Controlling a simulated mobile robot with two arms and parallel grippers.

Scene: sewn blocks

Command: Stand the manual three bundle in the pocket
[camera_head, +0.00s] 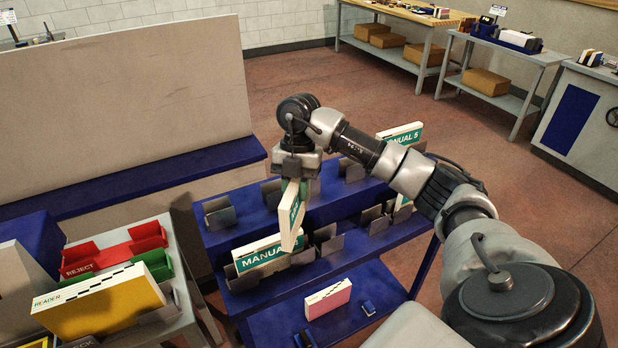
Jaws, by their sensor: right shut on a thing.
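My right gripper (297,168) is shut on a white bundle with a green cover (292,222). The bundle hangs down, slightly tilted, above the blue rack (245,218). Its label is turned too far to read. Pairs of grey metal plates form pockets along the rack, one at the left end (220,213) and another farther back (350,170). Another MANUAL bundle (400,134) stands at the back right, partly behind my arm. My left gripper is out of view.
At left are a red REJECT tray (115,251), a green tray (158,265) and a yellow READER block (100,308). A tall beige panel (135,100) stands behind.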

